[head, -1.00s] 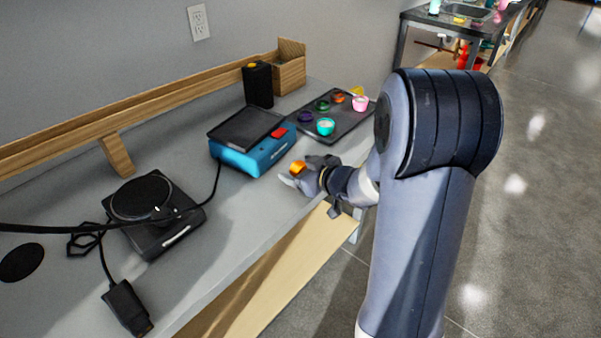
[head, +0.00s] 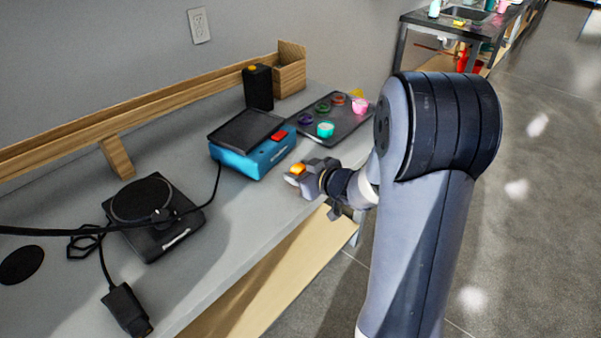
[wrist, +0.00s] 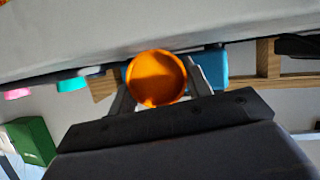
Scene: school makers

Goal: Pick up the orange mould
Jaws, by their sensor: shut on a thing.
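The orange mould (head: 298,169) is a small round cup between the fingers of my gripper (head: 294,177) in the head view. In the wrist view the orange mould (wrist: 157,78) shows as a round opening, with a finger of my gripper (wrist: 157,88) on either side, shut on it. The gripper is over the front part of the grey bench (head: 235,215), in front of the blue scale. I cannot tell exactly how far the mould is above the bench top.
A blue scale (head: 252,158) with a red button stands just behind my gripper. A dark tray (head: 345,125) with several coloured moulds lies at the back right. A black hotplate device (head: 150,210) with cables is at the left. Bench space before the scale is clear.

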